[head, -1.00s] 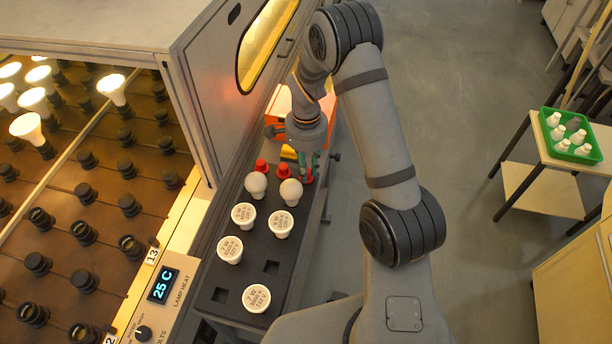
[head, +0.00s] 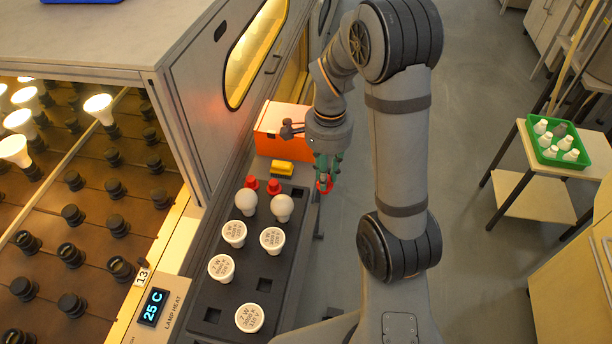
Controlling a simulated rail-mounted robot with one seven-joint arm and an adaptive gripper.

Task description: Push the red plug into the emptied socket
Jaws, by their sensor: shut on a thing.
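My gripper (head: 327,178) is shut on a red plug (head: 325,187), just off the right edge of the dark bulb tray (head: 268,285). Two more red plugs stand at the tray's far end, a left one (head: 251,183) and a right one (head: 274,186). Many black sockets without bulbs, such as one near the cabinet's right side (head: 160,195), stand in rows on the brown rack (head: 95,185) inside the open cabinet at left. I cannot tell which of them is the emptied socket.
Several white bulbs, one of them nearest (head: 249,318), stand in the tray. Lit bulbs (head: 98,107) glow on the rack. The cabinet wall (head: 180,130) stands between rack and gripper. An orange box (head: 280,130) and a yellow object (head: 282,168) lie beyond the tray.

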